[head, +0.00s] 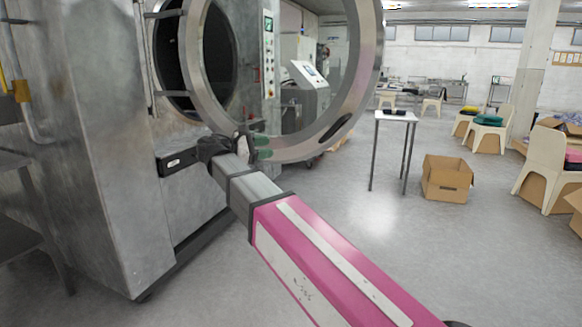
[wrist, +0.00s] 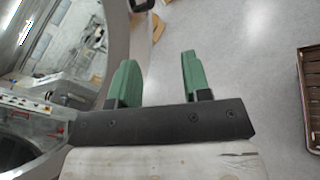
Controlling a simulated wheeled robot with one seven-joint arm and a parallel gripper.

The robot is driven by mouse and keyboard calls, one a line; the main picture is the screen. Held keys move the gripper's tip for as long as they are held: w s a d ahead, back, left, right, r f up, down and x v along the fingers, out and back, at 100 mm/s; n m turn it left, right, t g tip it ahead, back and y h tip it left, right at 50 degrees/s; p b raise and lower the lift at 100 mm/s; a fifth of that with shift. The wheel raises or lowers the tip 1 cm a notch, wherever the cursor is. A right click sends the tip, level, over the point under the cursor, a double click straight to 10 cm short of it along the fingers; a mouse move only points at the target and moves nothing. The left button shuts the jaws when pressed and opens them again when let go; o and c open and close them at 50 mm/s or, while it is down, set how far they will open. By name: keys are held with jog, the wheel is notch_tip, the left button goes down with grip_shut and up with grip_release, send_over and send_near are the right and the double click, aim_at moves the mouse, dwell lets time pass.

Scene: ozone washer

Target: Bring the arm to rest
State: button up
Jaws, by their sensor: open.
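My arm, with a pink and grey link, reaches forward across the head view toward the washer. My gripper (head: 262,148) is at its far end, low in front of the washer's round door ring (head: 360,80). In the wrist view my gripper (wrist: 158,80) shows two green fingers, apart and empty, with grey floor between them. The door ring also shows in the wrist view (wrist: 120,45), just left of the fingers. I cannot tell whether the gripper touches the ring.
The grey washer body (head: 95,150) fills the left, its door standing open. A small table (head: 396,117) and a cardboard box (head: 447,180) stand to the right. Chairs (head: 545,165) are farther right. Open floor (head: 400,240) lies right of my arm.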

jog(key=d+f+m+g+y, duration=0.1)
jog(key=d+f+y, duration=0.1)
jog(key=d+f, duration=0.55)
jog(key=d+f+m+g+y, duration=0.15)
jog(key=d+f, duration=0.25)
jog(key=f, duration=0.6)
jog(key=d+f+m+g+y, duration=0.1)
jog(key=d+f+m+y, duration=0.15)
jog(key=d+f, duration=0.5)
jog(key=s+d+f+m+g+y, duration=0.1)
jog(key=s+d+f+m+y, duration=0.2)
jog(key=f, duration=0.4)
jog(key=s+d+f+m+y, duration=0.2)
jog(key=s+f+m+y, duration=0.1)
jog(key=f, duration=0.5)
jog(key=s+d+f+m+g+y, duration=0.1)
jog(key=s+d+f+m+y, duration=0.2)
jog(key=f, duration=0.4)
jog(key=shift+s+d+f+m+g+y, duration=0.3)
jog(key=shift+s+m+y, duration=0.2)
jog(key=shift+s+m, duration=0.45)
